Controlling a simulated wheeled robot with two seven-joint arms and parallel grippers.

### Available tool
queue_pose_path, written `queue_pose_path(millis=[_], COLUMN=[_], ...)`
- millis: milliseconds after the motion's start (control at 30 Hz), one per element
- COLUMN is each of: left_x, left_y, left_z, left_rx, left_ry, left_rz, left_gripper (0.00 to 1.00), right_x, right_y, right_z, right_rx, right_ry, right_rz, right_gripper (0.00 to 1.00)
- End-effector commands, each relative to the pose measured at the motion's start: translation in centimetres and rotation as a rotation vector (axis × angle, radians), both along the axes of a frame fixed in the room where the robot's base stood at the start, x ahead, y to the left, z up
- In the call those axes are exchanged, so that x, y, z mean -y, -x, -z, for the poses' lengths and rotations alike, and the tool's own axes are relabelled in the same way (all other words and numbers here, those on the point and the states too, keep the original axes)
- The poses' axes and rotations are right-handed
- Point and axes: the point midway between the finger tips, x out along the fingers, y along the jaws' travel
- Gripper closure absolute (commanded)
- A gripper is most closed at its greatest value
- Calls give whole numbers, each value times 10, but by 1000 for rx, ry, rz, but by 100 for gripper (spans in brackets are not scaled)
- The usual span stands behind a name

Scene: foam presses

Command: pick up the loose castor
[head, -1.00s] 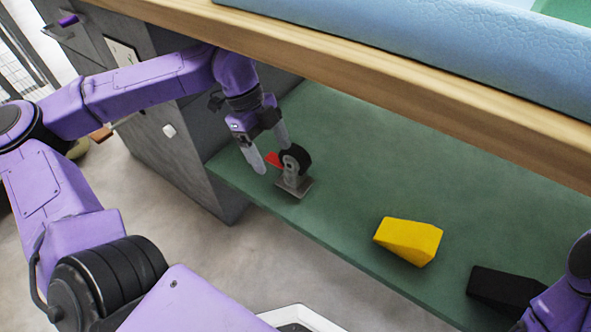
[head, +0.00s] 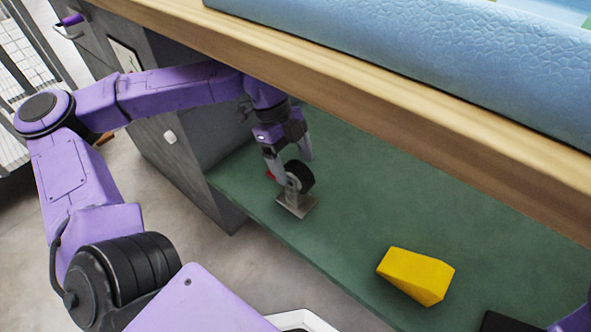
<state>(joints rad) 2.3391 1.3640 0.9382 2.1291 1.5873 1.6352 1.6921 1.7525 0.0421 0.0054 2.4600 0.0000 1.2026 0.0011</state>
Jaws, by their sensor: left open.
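The loose castor (head: 297,190) stands on the green shelf near its left end, with its black wheel up and its grey metal plate down on the shelf. My left gripper (head: 291,171) is open and points down at the castor. Its fingers are around or just beside the wheel; I cannot tell whether they touch it. A small red piece shows at the castor's left side, partly hidden by a finger. My right gripper is not in view; only a bit of purple arm shows at the lower right edge.
The green shelf (head: 340,235) also carries a yellow wedge block (head: 416,275) and a black block (head: 505,322) to the right. A wooden beam (head: 400,105) with blue padding (head: 420,50) overhangs the shelf. A grey side panel (head: 185,160) closes it on the left.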

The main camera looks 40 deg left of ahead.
Motion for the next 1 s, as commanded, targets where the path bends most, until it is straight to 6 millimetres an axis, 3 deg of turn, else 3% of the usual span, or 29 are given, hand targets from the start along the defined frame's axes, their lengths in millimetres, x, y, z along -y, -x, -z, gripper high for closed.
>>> queue_pose_path(millis=[100,200,433,667,867,1000], left_x=[10,16,17,17,16,17], left_y=[1,2,2,3,2,2], left_z=[28,41,40,40,38,29], left_rx=[-3,-2,0,0,1,1], left_ry=[-1,-1,0,0,0,0], left_rz=[6,4,0,-1,-2,0], left_gripper=[21,21,21,96,96,96], right_x=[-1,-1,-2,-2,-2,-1], right_y=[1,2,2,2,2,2], right_z=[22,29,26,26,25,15], right_rx=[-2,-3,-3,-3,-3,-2], right_ry=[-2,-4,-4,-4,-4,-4], right_rz=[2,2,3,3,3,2], right_gripper=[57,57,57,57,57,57])
